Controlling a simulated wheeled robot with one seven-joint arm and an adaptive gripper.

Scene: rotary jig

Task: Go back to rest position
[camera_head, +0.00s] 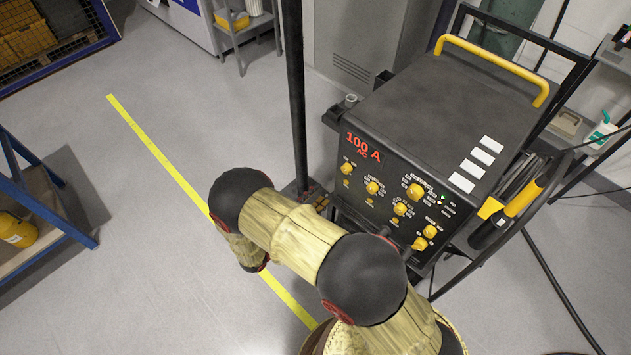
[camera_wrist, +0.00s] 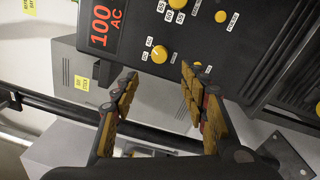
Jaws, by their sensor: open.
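My gripper (camera_wrist: 155,97) is open and empty in the wrist view, with its two padded fingers apart. Beyond the fingertips is the black front panel of a welding machine (camera_wrist: 210,30). A yellow knob (camera_wrist: 159,54) shows between and just above the fingers, and I cannot tell how far off it is.
A black upright pole (camera_head: 296,90) stands left of the machine. A blue shelf frame (camera_head: 45,195) with a yellow canister (camera_head: 17,230) is at the left edge. A hose and cables (camera_head: 560,290) hang at the right. The grey floor (camera_head: 110,290) at left is clear, crossed by a yellow line (camera_head: 160,155).

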